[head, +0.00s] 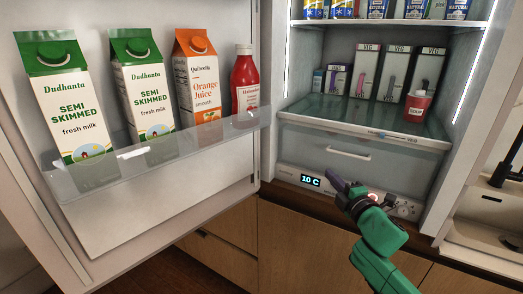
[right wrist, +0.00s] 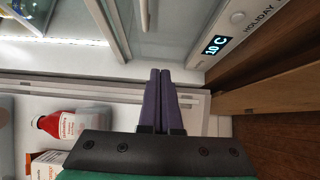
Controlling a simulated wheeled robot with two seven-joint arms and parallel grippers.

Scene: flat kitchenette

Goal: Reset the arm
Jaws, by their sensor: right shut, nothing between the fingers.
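My right gripper (head: 340,186) is in front of the lower part of the open fridge, close to the control panel with the 10 C display (head: 310,181). Its arm is green and comes up from the bottom right. In the right wrist view, the two purple fingers (right wrist: 159,75) lie together with nothing between them. The display also shows in the right wrist view (right wrist: 214,45). I cannot tell whether the fingertips touch the fridge. My left gripper is not in view.
The open fridge door (head: 165,205) fills the left side. Its shelf holds milk cartons (head: 70,95), an orange juice carton (head: 199,85) and a red bottle (head: 245,85). A clear drawer (head: 350,150) sits above the panel. Wooden cabinets (head: 290,240) are below; a sink (head: 485,225) is at right.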

